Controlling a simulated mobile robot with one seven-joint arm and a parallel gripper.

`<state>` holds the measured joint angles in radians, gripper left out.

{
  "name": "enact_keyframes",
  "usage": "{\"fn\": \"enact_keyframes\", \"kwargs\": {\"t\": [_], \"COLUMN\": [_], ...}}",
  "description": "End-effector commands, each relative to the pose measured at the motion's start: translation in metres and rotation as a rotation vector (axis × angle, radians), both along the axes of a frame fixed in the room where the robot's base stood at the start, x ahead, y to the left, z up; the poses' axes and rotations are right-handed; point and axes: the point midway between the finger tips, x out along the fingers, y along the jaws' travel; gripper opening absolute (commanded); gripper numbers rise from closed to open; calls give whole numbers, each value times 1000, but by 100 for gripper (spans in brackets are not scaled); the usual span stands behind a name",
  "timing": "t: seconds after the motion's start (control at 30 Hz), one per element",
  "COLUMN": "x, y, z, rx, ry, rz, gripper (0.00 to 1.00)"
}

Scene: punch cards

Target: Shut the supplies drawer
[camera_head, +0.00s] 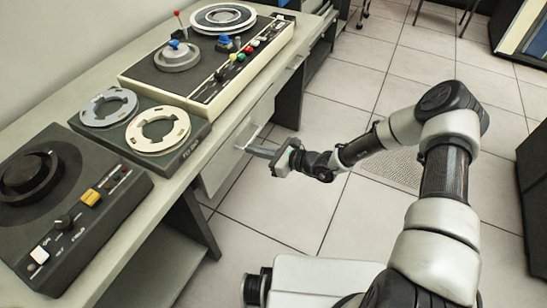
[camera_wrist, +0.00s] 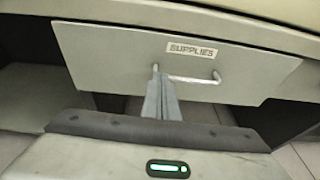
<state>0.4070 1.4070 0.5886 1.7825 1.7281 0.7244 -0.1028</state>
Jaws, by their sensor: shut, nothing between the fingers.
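The supplies drawer is a pale grey front (camera_wrist: 110,62) under the desk top, with a "SUPPLIES" label (camera_wrist: 192,48) and a thin bar handle (camera_wrist: 200,80). In the head view the drawer front (camera_head: 222,168) shows below the desk's front edge; I cannot tell how far it stands out. My gripper (camera_wrist: 156,70) is shut and empty, its fingertips pointing at the drawer front by the handle's left end. Whether they touch it I cannot tell. In the head view my gripper (camera_head: 252,150) reaches the drawer from the right, and hides part of it.
The desk (camera_head: 190,172) carries a dark console (camera_head: 95,225) with a knob, a two-reel tape unit (camera_head: 185,155) and a larger panel with coloured buttons (camera_head: 225,85). The tiled floor (camera_head: 300,215) in front of the desk is open. A dark cabinet (camera_head: 535,190) stands at the right.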

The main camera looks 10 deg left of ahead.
Motion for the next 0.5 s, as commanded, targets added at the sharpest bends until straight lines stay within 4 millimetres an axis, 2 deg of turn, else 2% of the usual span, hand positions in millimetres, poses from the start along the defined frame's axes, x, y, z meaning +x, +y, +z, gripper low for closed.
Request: {"fn": "enact_keyframes", "kwargs": {"t": [0.03, 0.2, 0.5], "x": [2, 11, 17], "y": [11, 32, 47], "z": [-1, -1, 0], "rx": [0, 0, 1], "ry": [0, 0, -1], "rz": [3, 0, -1], "gripper": [0, 0, 0]}}
